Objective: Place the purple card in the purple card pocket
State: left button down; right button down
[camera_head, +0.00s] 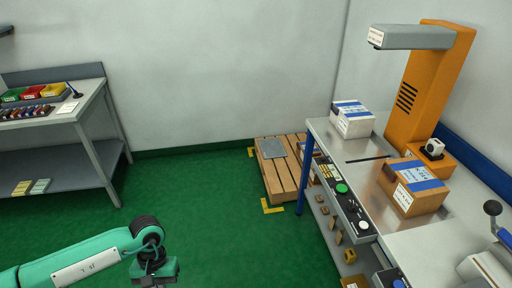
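I cannot make out a purple card or a purple card pocket in this view. A row of small dark, red and blue items (25,112) lies on the left bench (92,97), too small to tell apart. My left arm comes in from the lower left, and its gripper (156,278) points down above the green floor at the bottom edge. Its fingertips are not clear, so I cannot tell whether it is open or shut. My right gripper is not in view.
Green, red and yellow bins (33,92) stand on the left bench. A steel table (350,150) on the right holds a white box (352,122), a brown box (412,190) and an orange machine (425,90). A wooden pallet (280,180) is at the back. Green floor between is clear.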

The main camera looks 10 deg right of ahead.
aim_at(334, 111)
jog(key=i, duration=1.45)
jog(key=i+z, duration=0.1)
jog(key=i, duration=0.6)
jog(key=i+j+z, duration=0.1)
jog(key=i, duration=0.55)
jog(key=i+z, duration=0.1)
jog(key=z, duration=1.45)
